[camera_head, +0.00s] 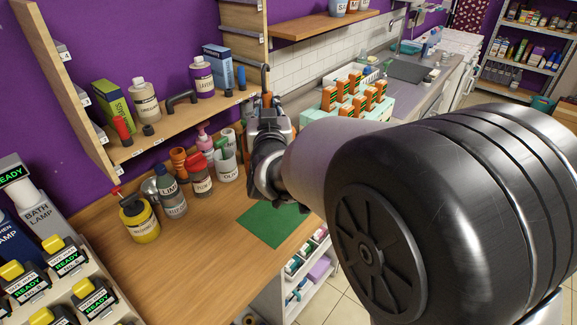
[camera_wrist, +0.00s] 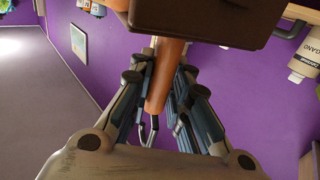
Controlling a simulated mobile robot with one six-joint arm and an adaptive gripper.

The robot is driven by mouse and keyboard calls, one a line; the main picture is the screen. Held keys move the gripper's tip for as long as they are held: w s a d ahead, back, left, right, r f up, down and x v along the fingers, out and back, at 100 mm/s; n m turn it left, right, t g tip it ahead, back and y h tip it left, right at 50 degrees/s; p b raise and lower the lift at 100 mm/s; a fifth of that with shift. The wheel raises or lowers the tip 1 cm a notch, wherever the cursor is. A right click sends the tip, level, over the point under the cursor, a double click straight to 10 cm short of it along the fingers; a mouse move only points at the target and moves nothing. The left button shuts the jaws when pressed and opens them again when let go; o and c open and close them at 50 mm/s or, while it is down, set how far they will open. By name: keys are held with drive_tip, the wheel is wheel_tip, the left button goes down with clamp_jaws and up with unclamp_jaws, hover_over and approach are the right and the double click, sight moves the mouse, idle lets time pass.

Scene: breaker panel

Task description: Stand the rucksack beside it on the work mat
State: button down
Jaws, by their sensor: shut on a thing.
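My gripper (camera_head: 266,115) is raised above the back of the wooden bench, in front of the shelf. In the wrist view my gripper (camera_wrist: 158,82) is shut on an orange rod-like thing (camera_wrist: 163,80), with a finger on each side. A dark brown block (camera_wrist: 200,20) is at its upper end; I cannot tell whether they are joined. A thin metal hook shows below. In the head view only a little of the orange thing (camera_head: 267,99) shows by the fingers. The green work mat (camera_head: 268,222) lies on the bench, its visible part bare. I cannot make out a rucksack.
Labelled pots (camera_head: 200,178) and a yellow jar (camera_head: 139,222) crowd the bench left of the mat. The shelf (camera_head: 180,125) holds bottles and boxes behind. A teal rack with orange items (camera_head: 352,95) stands to the right. Bare wood (camera_head: 205,245) lies left of the mat.

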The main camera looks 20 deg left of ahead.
wheel_tip(320, 180, down, 17)
drive_tip(key=b, duration=0.4)
drive_tip(key=shift+r, duration=0.25)
drive_tip(key=c, duration=1.9)
unclamp_jaws()
drive_tip(key=shift+f, duration=0.25)
drive_tip(key=o, duration=0.4)
drive_tip(key=shift+r, duration=0.1)
